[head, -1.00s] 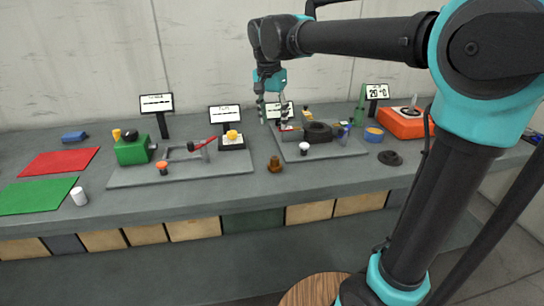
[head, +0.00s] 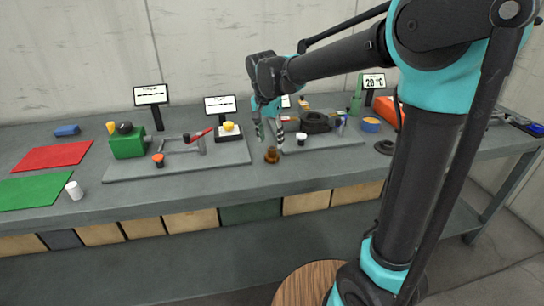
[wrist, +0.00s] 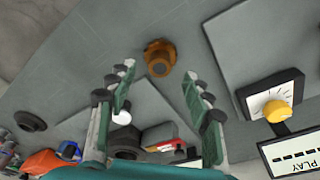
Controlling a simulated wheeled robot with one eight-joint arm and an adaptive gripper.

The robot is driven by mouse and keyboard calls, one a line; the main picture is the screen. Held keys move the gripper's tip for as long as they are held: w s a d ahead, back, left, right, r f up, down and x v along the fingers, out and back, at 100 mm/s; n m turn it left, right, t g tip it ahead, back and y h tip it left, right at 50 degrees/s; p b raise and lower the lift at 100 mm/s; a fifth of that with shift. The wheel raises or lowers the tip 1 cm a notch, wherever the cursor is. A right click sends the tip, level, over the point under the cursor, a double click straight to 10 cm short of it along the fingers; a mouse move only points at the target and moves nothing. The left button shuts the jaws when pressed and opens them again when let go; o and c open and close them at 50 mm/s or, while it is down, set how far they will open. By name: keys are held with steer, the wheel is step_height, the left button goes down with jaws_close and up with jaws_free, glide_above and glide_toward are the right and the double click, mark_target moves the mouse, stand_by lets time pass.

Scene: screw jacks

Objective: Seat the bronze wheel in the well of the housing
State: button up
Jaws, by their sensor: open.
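The bronze wheel (head: 271,155), a small brown knobbed part, stands on the bare bench between the two grey plates. It also shows in the wrist view (wrist: 160,57), near the top centre. My gripper (head: 269,137) is open and empty, just above and behind the wheel. In the wrist view its fingers (wrist: 160,82) are spread, with the wheel beyond the tips and roughly midway between them. A dark round body (head: 316,121), which looks like the housing, sits on the right plate. I cannot make out its well clearly.
A white-topped knob (head: 301,139) stands near the right plate's front edge. A dark ring (head: 384,147) lies right of the plate. Bench in front of the wheel is clear.

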mark_target(272, 148)
steer(key=shift+w+d+f, duration=0.1)
steer(key=shift+w+f, duration=0.1)
steer(key=shift+f, duration=1)
steer(key=shift+w+d+f, duration=0.1)
steer(key=shift+w+f, duration=0.1)
steer(key=shift+f, duration=0.95)
steer(key=shift+c, duration=0.6)
jaws_close()
